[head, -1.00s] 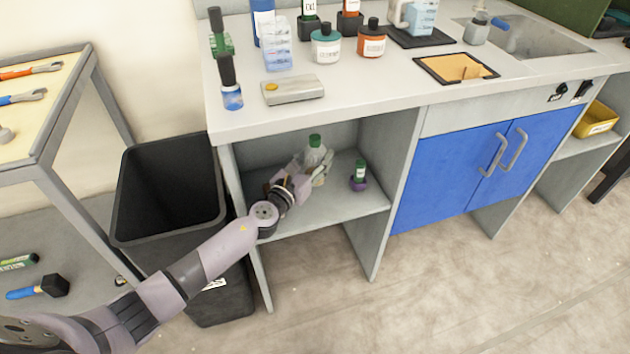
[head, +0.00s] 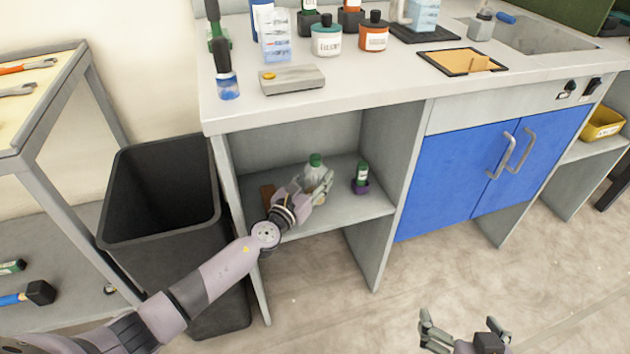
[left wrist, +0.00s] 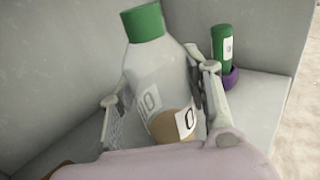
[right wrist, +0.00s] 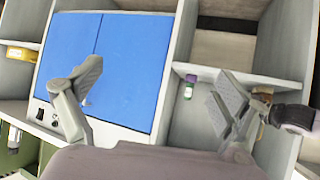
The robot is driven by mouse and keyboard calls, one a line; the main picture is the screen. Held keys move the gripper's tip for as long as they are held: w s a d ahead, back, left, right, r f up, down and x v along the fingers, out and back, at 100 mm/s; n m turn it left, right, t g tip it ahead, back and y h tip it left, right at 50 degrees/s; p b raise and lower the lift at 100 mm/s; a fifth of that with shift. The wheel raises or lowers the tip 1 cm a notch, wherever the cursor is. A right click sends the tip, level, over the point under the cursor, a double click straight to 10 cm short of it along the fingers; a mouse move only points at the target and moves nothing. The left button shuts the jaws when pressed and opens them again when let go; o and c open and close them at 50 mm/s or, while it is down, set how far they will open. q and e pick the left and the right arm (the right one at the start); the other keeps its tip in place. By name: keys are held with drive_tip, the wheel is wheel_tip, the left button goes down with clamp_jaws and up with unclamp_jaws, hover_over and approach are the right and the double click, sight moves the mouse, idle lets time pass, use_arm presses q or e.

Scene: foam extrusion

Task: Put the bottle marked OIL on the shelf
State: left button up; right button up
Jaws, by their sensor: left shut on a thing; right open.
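The bottle (head: 314,170) is clear with a green cap, and it stands in the open shelf compartment under the bench. In the left wrist view the bottle (left wrist: 155,80) shows a white label with partly readable lettering and tan contents low down; it looks slightly tilted there. My left gripper (head: 312,190) is shut on it, with one finger on each side; it also shows in the left wrist view (left wrist: 155,110). The shelf board (head: 350,207) lies below. My right gripper (head: 465,325) is open and empty in front of the bench, also seen in the right wrist view (right wrist: 155,100).
A small green-capped vial in a purple holder (head: 361,187) stands right of the bottle on the shelf. A brown object (head: 268,194) is at the left. A black bin (head: 160,215) stands left of the bench. Blue cabinet doors (head: 460,185) are to the right.

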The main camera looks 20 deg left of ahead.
drive_tip(key=shift+w+a+r, duration=0.1)
drive_tip(key=shift+w+r, duration=0.15)
drive_tip(key=shift+r, duration=0.05)
use_arm(q)
drive_tip(key=shift+f, duration=0.1)
drive_tip(key=o, duration=1.2)
use_arm(e)
drive_tip(key=shift+w+a+r+t, duration=0.1)
drive_tip(key=shift+w+r+t, duration=0.2)
drive_tip(key=shift+t, duration=0.1)
